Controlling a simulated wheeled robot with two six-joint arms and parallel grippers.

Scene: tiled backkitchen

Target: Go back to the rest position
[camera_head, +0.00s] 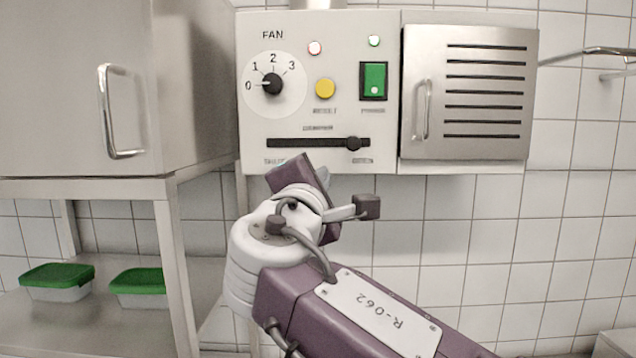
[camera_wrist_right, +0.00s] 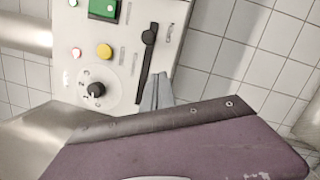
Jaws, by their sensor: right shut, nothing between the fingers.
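My right gripper (camera_head: 322,178) is raised in front of the lower edge of the control panel (camera_head: 390,85) in the head view. Its purple body hides most of the fingers; only a pale tip shows. In the right wrist view the grey fingers (camera_wrist_right: 157,91) are together and empty, overlapping the panel near the slider slot. I cannot tell whether they touch the panel. My left gripper is not in view.
The panel has a fan knob (camera_head: 272,84) pointing at 0, a yellow button (camera_head: 325,88), a green switch (camera_head: 373,80) and a slider knob (camera_head: 353,143) near its slot's right end. A steel cabinet (camera_head: 75,90) stands left. Tiled wall shows at right.

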